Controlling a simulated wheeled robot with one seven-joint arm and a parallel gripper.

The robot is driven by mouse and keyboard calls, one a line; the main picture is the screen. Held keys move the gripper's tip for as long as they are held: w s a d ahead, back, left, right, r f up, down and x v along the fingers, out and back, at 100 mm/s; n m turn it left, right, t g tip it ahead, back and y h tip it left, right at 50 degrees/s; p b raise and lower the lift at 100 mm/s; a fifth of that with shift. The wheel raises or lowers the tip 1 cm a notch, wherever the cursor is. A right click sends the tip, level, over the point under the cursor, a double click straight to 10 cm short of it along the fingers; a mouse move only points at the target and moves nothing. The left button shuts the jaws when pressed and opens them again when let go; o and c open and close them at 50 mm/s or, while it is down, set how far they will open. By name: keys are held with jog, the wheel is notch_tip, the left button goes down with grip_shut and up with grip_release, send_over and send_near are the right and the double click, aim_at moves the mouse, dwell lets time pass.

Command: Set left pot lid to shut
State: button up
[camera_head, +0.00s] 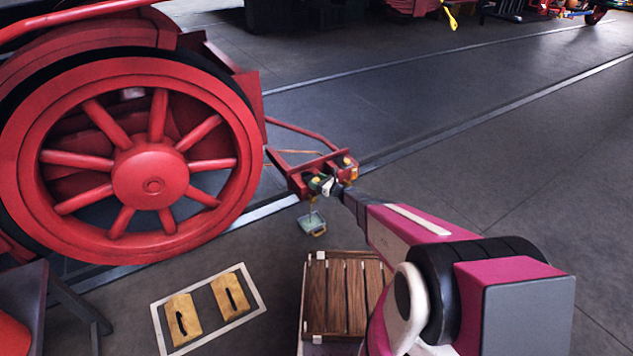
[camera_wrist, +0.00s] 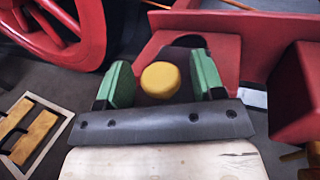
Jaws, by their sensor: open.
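A round yellow knob or cap (camera_wrist: 160,80), perhaps the left pot lid, shows in the wrist view. It sits in front of a red metal bracket (camera_wrist: 225,52). My gripper (camera_wrist: 160,86) is open, with one green finger on each side of the yellow cap. A gap shows on both sides, more clearly on the right. In the head view my gripper (camera_head: 320,184) is at the end of the red frame beside the wheel, and the yellow cap (camera_head: 316,180) is a small spot there. The pot body and the lid's hinge are hidden or too small to tell.
A large red spoked wheel (camera_head: 150,172) stands at the left. A red block (camera_wrist: 302,95) is close on the right of my gripper. A small grey tray-like thing (camera_head: 312,223) is below. A slatted wooden crate (camera_head: 340,290) and a white-framed floor patch (camera_head: 208,305) lie in front.

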aim_at(311, 178)
jog(key=shift+w+a, duration=0.15)
jog(key=shift+a, duration=0.05)
grip_shut()
jog(key=shift+w+a, duration=0.5)
jog(key=shift+w, duration=0.25)
jog(key=shift+w+a, duration=0.5)
jog(key=shift+w, duration=0.3)
jog(key=shift+w+a, duration=0.5)
jog(key=shift+w, duration=0.25)
grip_release()
jog(key=shift+a, duration=0.1)
jog(key=v, duration=1)
jog(key=shift+s+d, duration=0.2)
jog(key=shift+d, duration=0.1)
